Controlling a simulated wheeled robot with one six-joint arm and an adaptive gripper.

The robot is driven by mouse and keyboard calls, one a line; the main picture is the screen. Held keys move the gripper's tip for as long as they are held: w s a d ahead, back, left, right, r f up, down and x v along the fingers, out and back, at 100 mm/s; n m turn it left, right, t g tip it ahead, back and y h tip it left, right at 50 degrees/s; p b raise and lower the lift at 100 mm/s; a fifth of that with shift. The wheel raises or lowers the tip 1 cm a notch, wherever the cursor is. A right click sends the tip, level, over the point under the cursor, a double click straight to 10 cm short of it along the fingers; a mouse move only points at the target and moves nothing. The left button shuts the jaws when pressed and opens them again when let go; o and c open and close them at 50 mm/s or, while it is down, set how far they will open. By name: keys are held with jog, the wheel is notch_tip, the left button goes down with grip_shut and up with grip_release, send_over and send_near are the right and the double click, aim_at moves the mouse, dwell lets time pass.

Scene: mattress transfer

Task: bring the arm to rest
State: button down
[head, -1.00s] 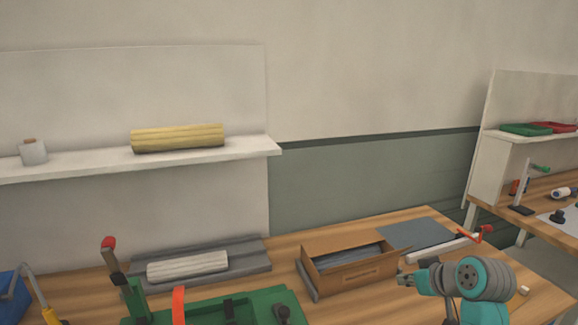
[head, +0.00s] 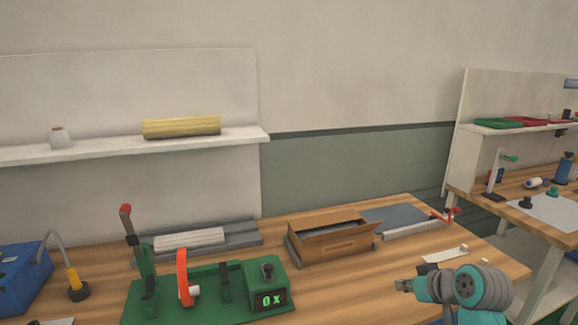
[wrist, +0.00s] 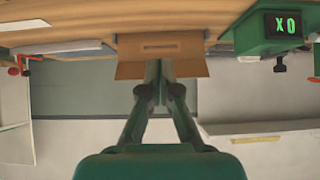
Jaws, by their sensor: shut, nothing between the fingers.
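My gripper (head: 405,287) is at the lower right of the head view, in front of the table's right part and apart from the things on it. In the wrist view my gripper (wrist: 159,72) shows its two dark fingers drawn together with nothing between them. That view is upside down, with the table at the top and the wall below. Beyond the fingertips is an open cardboard box (head: 327,246), which also shows in the wrist view (wrist: 160,46).
The wooden table (head: 350,285) bears a green fixture (head: 212,306) with a lit display, a grey tray (head: 240,240) with a white ribbed roll (head: 190,239), and a blue box (head: 20,270). A wall shelf (head: 100,150) holds a yellow roll (head: 182,127). A second table (head: 530,225) stands at right.

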jog(key=s+a+f+m+t+h, duration=0.1)
jog(key=s+a+f, duration=0.1)
jog(key=s+f, duration=0.45)
jog(key=s+a+f+m, duration=0.1)
jog(key=s+a+f, duration=0.15)
jog(key=f, duration=0.65)
jog(key=s+a+f+m+t+h, duration=0.1)
jog(key=s+f, duration=0.3)
jog(key=s, duration=0.3)
jog(key=s+a+f+m+h, duration=0.1)
jog(key=s+f, duration=0.2)
jog(key=s, duration=0.4)
jog(key=s+a+r+t, duration=0.1)
jog(key=s+a+t, duration=0.1)
jog(key=s, duration=1.6)
jog(key=s+a+r+t, duration=0.1)
jog(key=s+r, duration=0.8)
jog(key=s, duration=0.4)
jog(key=shift+a+r+n, duration=0.15)
jog(key=shift+r+n, duration=0.05)
jog(key=shift+n, duration=0.1)
